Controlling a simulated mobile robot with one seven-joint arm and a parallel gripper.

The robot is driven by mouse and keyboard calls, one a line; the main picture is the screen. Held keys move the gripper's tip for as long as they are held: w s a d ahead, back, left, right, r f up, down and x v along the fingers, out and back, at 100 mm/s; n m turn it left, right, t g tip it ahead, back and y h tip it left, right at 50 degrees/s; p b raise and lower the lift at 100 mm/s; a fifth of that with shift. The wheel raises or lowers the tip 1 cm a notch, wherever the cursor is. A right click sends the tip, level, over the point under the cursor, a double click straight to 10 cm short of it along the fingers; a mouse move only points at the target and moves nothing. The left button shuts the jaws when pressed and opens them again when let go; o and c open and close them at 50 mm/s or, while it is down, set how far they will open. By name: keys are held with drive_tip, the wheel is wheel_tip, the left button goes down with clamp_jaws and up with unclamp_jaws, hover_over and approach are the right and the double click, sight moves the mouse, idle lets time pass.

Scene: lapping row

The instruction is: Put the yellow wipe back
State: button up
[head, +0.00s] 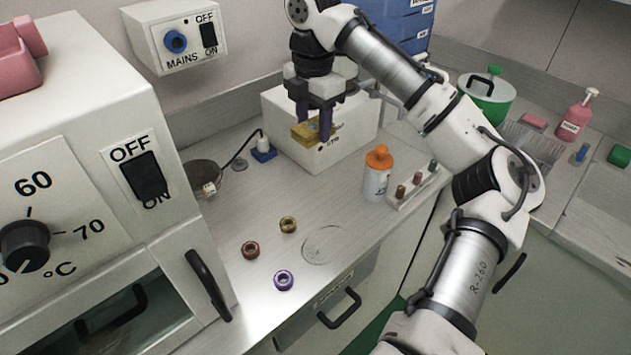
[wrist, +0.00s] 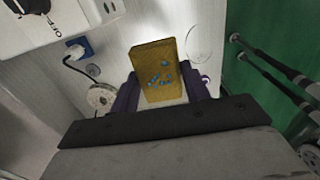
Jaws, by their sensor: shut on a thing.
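The yellow wipe (wrist: 152,62) is a dull yellow, block-like piece with several small blue marks. My gripper (wrist: 160,88) is shut on it, with a purple finger at each side. In the head view the wipe (head: 303,133) shows between the fingers of my gripper (head: 313,124), at the front of a white box (head: 352,127) with dark lettering. The fingers hide part of the wipe, and I cannot tell whether it touches the box.
Three small rings, one brown (head: 250,250), one gold (head: 288,224) and one purple (head: 284,280), lie on the counter beside a clear disc (head: 323,245). An orange-capped bottle (head: 377,172) and a small rack (head: 418,184) stand right. A white heater cabinet (head: 75,130) stands left.

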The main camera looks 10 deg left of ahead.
sight(314, 201)
drive_tip(key=shift+w+a, duration=0.1)
drive_tip(key=shift+w, duration=0.3)
drive_tip(key=shift+w+f, duration=0.15)
wheel_tip(314, 201, down, 20)
drive_tip(key=shift+r+p, duration=0.2)
drive_tip(key=shift+p, duration=0.35)
drive_tip(key=o, duration=0.4)
drive_tip(key=shift+f, duration=0.1)
drive_tip(key=o, duration=0.5)
